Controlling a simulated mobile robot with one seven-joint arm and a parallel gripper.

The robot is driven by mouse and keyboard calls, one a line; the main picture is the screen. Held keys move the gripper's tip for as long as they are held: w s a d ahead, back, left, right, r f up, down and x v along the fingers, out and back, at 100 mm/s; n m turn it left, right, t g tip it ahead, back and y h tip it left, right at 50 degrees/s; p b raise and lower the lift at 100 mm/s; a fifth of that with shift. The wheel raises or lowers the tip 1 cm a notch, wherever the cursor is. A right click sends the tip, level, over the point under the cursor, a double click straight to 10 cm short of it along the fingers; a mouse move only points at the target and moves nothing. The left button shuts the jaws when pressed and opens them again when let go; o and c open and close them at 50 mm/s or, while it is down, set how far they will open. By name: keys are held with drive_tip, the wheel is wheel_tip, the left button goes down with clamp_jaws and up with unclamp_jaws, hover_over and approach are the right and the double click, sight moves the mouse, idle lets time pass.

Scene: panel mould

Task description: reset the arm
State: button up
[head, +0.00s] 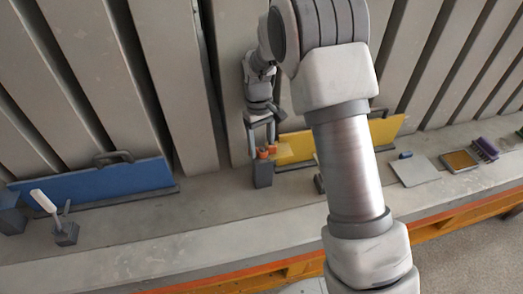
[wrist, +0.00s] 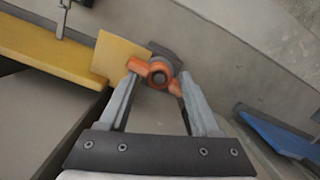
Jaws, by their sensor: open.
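My gripper (head: 262,138) is open and points down at the bench in the middle of the head view. Its fingertips are at an orange winged part (head: 265,152), which sits on top of a grey block (head: 263,174). In the wrist view the two fingers (wrist: 158,84) stand either side of the orange part (wrist: 159,70), which has a round dark centre. I cannot tell whether the fingers touch it. My own arm hides part of the bench in the head view.
A yellow panel (head: 387,130) stands close behind my gripper; a blue panel (head: 95,183) with a dark handle stands at left. A white-handled tool (head: 45,202) leans in a grey holder (head: 65,234). A grey plate (head: 415,171), brown-topped pad (head: 459,160) and purple brush-like item (head: 485,148) lie right.

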wheel_tip(320, 180, up, 15)
drive_tip(key=w+t, duration=0.1)
drive_tip(key=t, duration=0.1)
drive_tip(key=s+d+r+m+t, duration=0.1)
drive_tip(key=s+d+r, duration=0.3)
drive_tip(key=s+r, duration=0.35)
drive_tip(key=s+d+r+m+t, duration=0.1)
drive_tip(key=s+d+m+t, duration=0.1)
drive_tip(key=s, duration=0.7)
drive_tip(key=s+d+m+t, duration=0.2)
drive_tip(key=s+d, duration=0.3)
drive_tip(key=s, duration=0.5)
drive_tip(key=shift+s+r+m+y, duration=0.3)
drive_tip(key=shift+r+m, duration=0.1)
drive_tip(key=shift+s+d+f, duration=0.2)
drive_tip(key=shift+s+f, duration=0.1)
drive_tip(key=shift+s, duration=0.25)
